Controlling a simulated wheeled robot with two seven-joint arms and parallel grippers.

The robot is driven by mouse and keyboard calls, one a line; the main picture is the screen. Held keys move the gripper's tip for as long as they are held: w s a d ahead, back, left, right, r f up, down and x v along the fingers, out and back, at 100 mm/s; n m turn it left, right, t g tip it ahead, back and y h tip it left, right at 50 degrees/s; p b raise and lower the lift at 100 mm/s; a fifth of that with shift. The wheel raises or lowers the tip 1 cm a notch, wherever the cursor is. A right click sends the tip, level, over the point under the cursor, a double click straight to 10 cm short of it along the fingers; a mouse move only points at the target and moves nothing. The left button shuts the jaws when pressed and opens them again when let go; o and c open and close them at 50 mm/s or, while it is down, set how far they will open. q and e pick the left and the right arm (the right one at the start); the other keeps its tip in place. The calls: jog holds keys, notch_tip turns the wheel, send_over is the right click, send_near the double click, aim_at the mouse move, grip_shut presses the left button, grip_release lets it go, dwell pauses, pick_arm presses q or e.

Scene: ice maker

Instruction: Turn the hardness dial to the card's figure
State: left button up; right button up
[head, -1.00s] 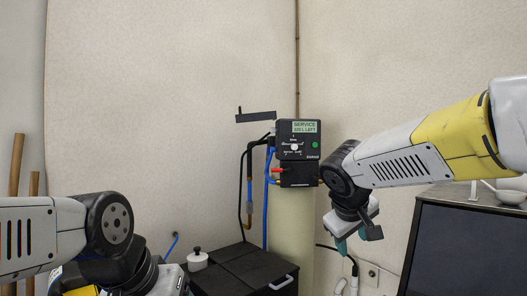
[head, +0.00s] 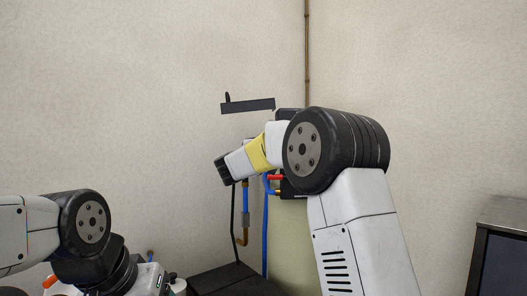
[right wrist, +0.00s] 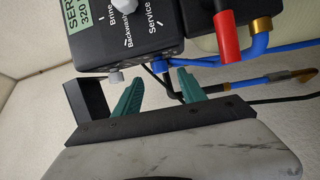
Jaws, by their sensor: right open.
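The black control box (right wrist: 170,18) fills the top of the right wrist view, turned sideways, with a green display (right wrist: 84,20) and the labels Brine, Backwash and Service. In the head view my right arm covers most of the box (head: 290,113), and my right fingers are hidden. I see no readable card. My left arm is at the lower left; its fingers do not show.
A red lever (right wrist: 228,35) and blue pipe (right wrist: 262,42) sit beside the box, with blue and black hoses close behind the fingers. In the head view a dark shelf (head: 247,105) is on the wall, and a dark cabinet (head: 500,245) stands at right.

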jog(key=x, duration=0.5)
jog(key=shift+w+d, duration=0.25)
jog(key=shift+w, duration=0.1)
grip_shut()
